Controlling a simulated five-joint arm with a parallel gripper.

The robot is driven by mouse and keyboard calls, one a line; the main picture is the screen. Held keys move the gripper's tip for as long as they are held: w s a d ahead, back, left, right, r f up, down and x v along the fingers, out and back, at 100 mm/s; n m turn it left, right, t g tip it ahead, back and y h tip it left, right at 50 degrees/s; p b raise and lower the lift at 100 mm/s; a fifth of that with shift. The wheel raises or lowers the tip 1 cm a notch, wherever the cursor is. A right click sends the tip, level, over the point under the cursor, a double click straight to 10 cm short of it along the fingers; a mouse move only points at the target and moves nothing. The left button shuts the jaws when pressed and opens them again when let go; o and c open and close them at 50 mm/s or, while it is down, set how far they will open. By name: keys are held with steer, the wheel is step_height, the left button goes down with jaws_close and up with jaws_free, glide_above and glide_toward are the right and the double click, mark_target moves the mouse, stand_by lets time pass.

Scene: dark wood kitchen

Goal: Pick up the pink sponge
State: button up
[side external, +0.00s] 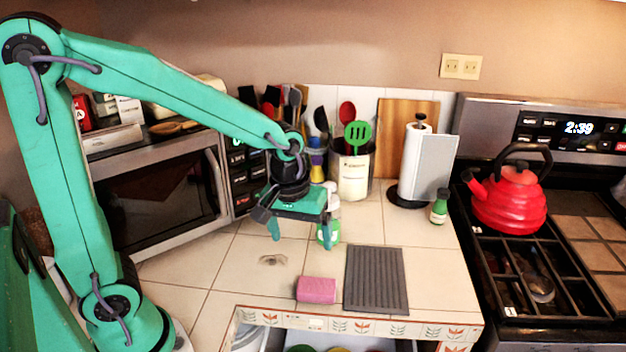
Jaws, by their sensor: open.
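The pink sponge (316,290) lies on the tiled counter near its front edge, just left of a dark grey ribbed mat (376,279). My gripper (300,232) is above the counter, behind and higher than the sponge. Its fingers point down and are apart, with nothing held between them. The sponge is in full view and clear of the gripper.
A green-and-white bottle (330,232) stands right behind my gripper. A microwave (160,190) is at the left, a utensil crock (351,174) and paper towel holder (425,168) at the back. A red kettle (508,200) sits on the stove. An open drawer lies below the counter edge.

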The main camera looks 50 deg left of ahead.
mark_target(317, 285)
steer(key=w+f+n, duration=0.1)
steer(key=f, duration=0.1)
steer(key=d+f+g, duration=0.1)
steer(key=f, duration=0.1)
steer(key=w+f+n, duration=0.1)
steer(key=f, duration=0.2)
steer(key=shift+w+d+n+g, duration=0.3)
steer(key=shift+w+d, duration=0.05)
steer(key=shift+f, duration=1.25)
steer(key=shift+f, duration=2.65)
steer(key=c, duration=0.8)
